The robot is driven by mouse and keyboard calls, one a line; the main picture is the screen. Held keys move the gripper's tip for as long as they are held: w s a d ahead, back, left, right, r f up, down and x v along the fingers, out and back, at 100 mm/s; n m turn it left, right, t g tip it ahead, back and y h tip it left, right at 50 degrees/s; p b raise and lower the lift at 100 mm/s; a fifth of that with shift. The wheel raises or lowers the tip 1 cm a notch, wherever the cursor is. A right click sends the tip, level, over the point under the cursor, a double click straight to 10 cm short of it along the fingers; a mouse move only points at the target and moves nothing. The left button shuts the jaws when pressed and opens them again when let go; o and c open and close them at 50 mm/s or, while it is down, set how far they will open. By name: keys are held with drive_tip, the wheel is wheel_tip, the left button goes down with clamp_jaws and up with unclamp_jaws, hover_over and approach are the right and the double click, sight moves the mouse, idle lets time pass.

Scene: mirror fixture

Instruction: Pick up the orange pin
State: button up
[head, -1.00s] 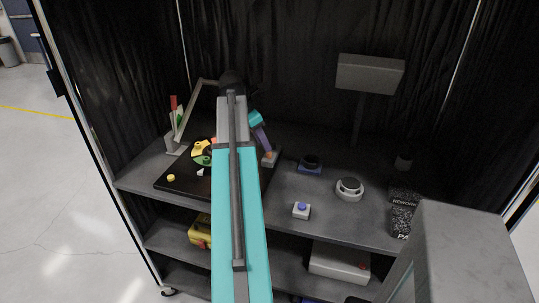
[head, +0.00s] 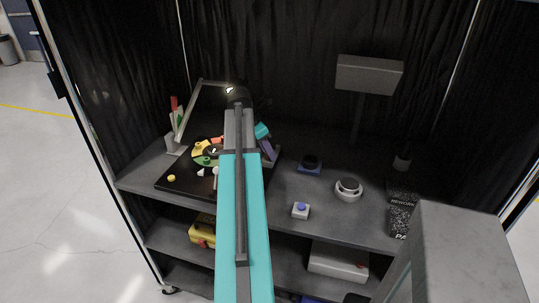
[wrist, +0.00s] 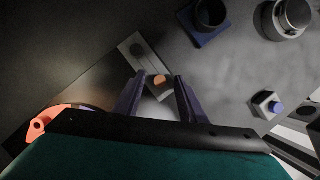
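The orange pin (wrist: 159,80) shows in the wrist view as a small orange end, near a light grey plate (wrist: 131,48) that has a dark round spot. My gripper (wrist: 160,84) is open, with one dark finger on each side of the pin. I see gaps between the pin and the fingers, and cannot tell how deep the pin sits between them. In the head view my gripper (head: 270,155) is low over the right side of the black board (head: 180,187), and I cannot make out the pin there.
An orange-red piece (wrist: 39,128) lies left of my gripper. A blue square holder (head: 310,164), a round grey dial (head: 348,189) and a purple-button box (head: 301,210) stand on the shelf to the right. A lamp arm (head: 188,108) rises behind the board.

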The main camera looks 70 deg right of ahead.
idle(0.3)
clamp_jaws()
drive_tip(key=shift+r, duration=0.15)
drive_tip(key=shift+r+b, duration=0.55)
drive_tip(key=shift+r, duration=1.05)
drive_tip(key=w+a+b, duration=0.1)
drive_tip(key=w+a, duration=0.2)
drive_tip(key=a, duration=0.4)
drive_tip(key=w+a+r+b, duration=0.1)
drive_tip(key=w+a, duration=0.3)
drive_tip(key=a, duration=0.3)
drive_tip(key=shift+a+r+b, duration=0.2)
drive_tip(key=shift+r+b, duration=0.05)
drive_tip(key=shift+b, duration=0.15)
